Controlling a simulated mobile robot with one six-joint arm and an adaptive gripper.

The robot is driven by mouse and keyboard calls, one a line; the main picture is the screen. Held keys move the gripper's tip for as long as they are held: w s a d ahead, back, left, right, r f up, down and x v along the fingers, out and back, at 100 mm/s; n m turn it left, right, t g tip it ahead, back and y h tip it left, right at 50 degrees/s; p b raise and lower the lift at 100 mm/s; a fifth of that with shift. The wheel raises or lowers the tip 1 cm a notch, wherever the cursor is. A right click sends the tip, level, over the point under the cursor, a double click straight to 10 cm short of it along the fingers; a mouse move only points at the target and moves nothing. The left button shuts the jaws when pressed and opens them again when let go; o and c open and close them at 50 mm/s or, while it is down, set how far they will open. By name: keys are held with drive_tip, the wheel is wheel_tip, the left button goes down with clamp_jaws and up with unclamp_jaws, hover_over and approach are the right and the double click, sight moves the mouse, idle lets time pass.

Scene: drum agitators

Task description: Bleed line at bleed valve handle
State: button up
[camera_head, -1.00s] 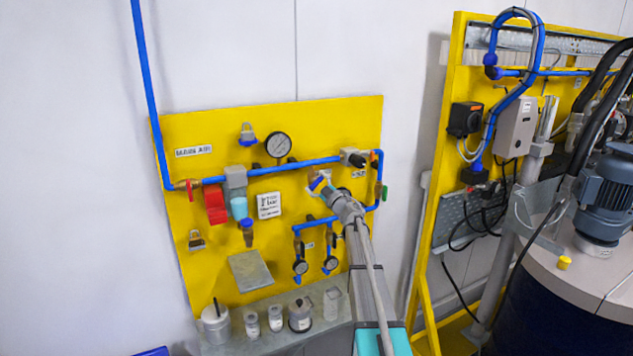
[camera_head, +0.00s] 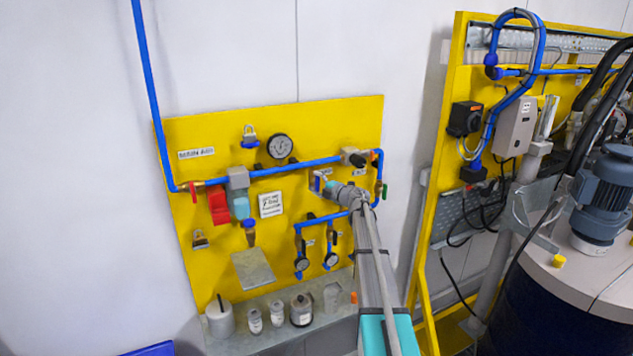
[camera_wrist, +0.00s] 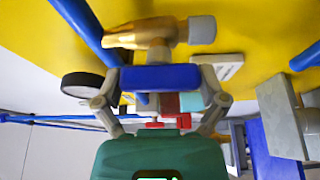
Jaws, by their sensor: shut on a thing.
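The blue bleed valve handle (camera_wrist: 160,78) spans between my two fingers in the wrist view, beneath a brass valve body (camera_wrist: 140,37) with a grey end. My gripper (camera_wrist: 160,92) is shut on this handle. In the head view my gripper (camera_head: 327,187) reaches the right part of the yellow panel, and a bit of the blue handle (camera_head: 317,183) shows at its tip. My wrist and arm hide the valve body and part of the piping there.
Jars stand on a grey shelf (camera_head: 262,344). A second yellow frame (camera_head: 455,70) and a drum with a motor (camera_head: 606,195) stand at right.

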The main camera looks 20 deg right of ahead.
drive_tip(key=shift+n, duration=0.3)
drive_tip(key=o, duration=0.8)
drive_tip(key=shift+s, duration=0.1)
drive_tip(key=v, duration=1.1)
drive_tip(key=shift+s+d+r, duration=0.1)
drive_tip(key=shift+s+d, duration=0.15)
drive_tip(key=shift+s, duration=0.1)
drive_tip(key=shift+a, duration=0.1)
